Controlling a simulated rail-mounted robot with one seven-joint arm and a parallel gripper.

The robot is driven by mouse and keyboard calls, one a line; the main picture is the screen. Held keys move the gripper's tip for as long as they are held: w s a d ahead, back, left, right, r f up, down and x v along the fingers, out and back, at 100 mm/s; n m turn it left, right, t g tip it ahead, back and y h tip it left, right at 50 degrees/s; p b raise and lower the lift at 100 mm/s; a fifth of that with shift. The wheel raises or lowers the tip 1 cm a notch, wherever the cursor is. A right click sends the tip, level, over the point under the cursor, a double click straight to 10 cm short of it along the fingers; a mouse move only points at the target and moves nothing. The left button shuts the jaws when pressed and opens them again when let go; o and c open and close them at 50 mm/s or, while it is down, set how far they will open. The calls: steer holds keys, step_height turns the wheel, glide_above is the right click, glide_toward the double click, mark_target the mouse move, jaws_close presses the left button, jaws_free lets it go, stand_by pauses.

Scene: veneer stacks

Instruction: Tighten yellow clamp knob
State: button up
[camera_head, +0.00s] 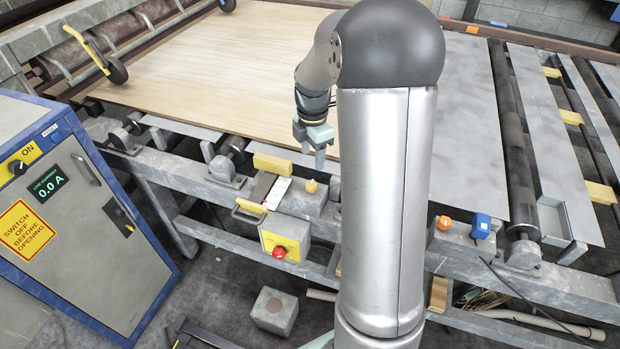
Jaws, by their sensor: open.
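A small yellow knob (311,186) stands on a grey block on the front rail of the conveyor frame; it looks like the clamp knob. My gripper (311,148) points down above and slightly behind it in the picture. Its fingers are open with nothing seen between them, and they appear apart from the knob. My own arm column fills the middle of the view and hides part of the rail just right of the knob.
A yellow block (272,164), a white label (277,192) and a yellow handle (249,210) lie left of the knob. A yellow box with a red button (279,253) hangs below. Orange (445,222) and blue (481,226) knobs sit right of my arm. A veneer sheet (220,70) lies behind.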

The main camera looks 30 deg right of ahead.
mark_target(312, 183)
step_height(312, 183, down, 10)
steer(key=shift+f+p, duration=0.1)
steer(key=shift+p, duration=0.3)
steer(key=c, duration=1)
